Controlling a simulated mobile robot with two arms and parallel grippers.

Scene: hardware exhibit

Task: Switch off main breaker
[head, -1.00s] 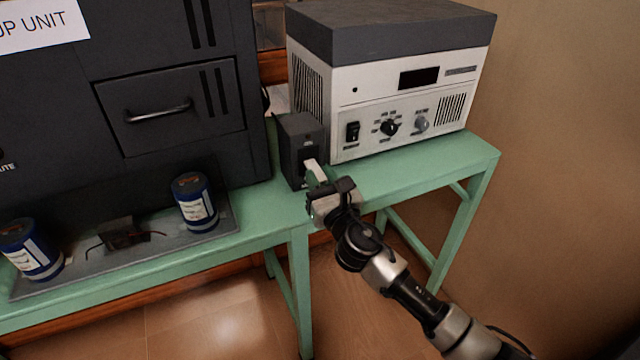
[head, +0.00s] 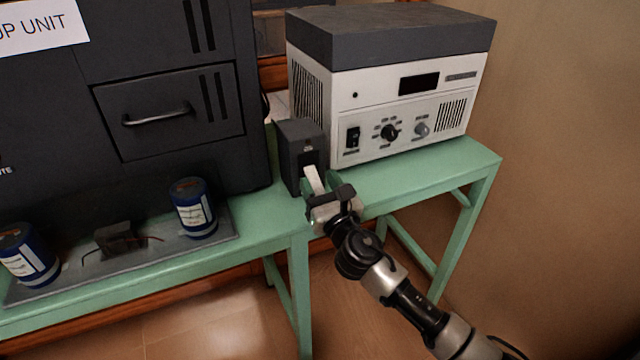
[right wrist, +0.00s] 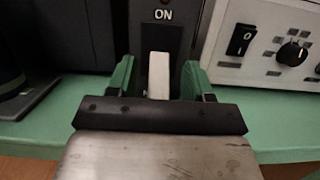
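The main breaker (head: 290,155) is a small dark box on the green table, left of the white-fronted unit. Its pale lever (head: 313,180) sticks out of the front toward me. In the right wrist view the breaker (right wrist: 164,40) shows the word ON above the pale lever (right wrist: 159,75). My right gripper (head: 325,195) is in front of the breaker. Its green fingers (right wrist: 159,85) stand on both sides of the lever with visible gaps, so it is open around the lever. The lever's near end is hidden behind the gripper. My left gripper is not in view.
The white-fronted unit (head: 400,110) with a switch and knobs stands close on the right. A large dark cabinet (head: 180,90) is on the left. Blue cans (head: 192,208) stand on a grey tray (head: 220,228). The green table's (head: 410,170) front edge lies beneath the gripper.

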